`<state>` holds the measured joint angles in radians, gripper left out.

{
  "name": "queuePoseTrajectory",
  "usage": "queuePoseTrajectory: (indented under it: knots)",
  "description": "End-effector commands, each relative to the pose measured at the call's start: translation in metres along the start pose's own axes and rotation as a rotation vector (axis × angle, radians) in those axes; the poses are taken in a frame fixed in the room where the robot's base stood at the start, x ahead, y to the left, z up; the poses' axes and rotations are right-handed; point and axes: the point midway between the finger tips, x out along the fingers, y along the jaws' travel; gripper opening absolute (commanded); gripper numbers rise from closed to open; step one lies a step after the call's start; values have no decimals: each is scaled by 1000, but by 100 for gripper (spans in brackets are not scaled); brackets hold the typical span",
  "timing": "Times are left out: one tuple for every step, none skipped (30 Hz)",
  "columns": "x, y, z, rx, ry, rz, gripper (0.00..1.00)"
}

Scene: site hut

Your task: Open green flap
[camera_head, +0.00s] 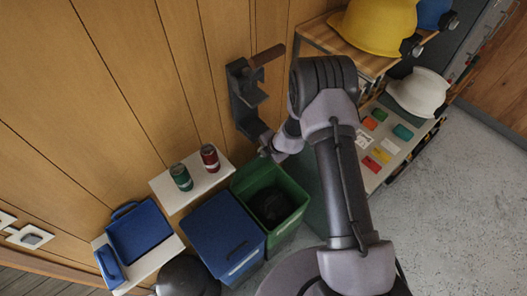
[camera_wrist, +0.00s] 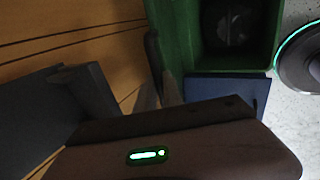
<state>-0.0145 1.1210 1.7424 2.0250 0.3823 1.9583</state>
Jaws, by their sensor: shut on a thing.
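The green bin (camera_head: 290,222) stands by the wood wall with its top open, and a dark round thing (camera_head: 270,205) shows inside. The green flap (camera_head: 249,172) is raised at the wall side of the opening; it also shows in the wrist view (camera_wrist: 182,35). My gripper (camera_head: 266,152) is at the flap's upper edge, beside the wall. In the wrist view my gripper (camera_wrist: 160,90) is shut on the dark edge or handle of the flap. The exact contact is partly hidden by my wrist.
A blue bin (camera_head: 222,235) stands left of the green one, lid shut. A white shelf (camera_head: 180,197) holds a green and a red can. A dark wall bracket (camera_head: 243,100) is above my gripper. A counter with helmets is right. Grey floor is clear at lower right.

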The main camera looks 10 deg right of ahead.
Motion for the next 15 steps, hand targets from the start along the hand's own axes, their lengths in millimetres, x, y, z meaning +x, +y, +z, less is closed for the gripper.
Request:
queuePoseTrajectory:
  knots:
    - [0,0,-1,1,2,-1,0]
    - [0,0,-1,1,2,-1,0]
    - [0,0,-1,1,2,-1,0]
    - [0,0,-1,1,2,-1,0]
    - [0,0,-1,1,2,-1,0]
    - [0,0,-1,1,2,0,0]
    - [0,0,-1,1,2,0,0]
    - [0,0,-1,1,2,0,0]
    - [0,0,-1,1,2,0,0]
    - [0,0,-1,1,2,0,0]
    - [0,0,-1,1,2,-1,0]
    - [0,0,-1,1,2,-1,0]
    - [0,0,-1,0,2,-1,17]
    - [0,0,-1,0,2,-1,22]
    - [0,0,-1,0,2,-1,30]
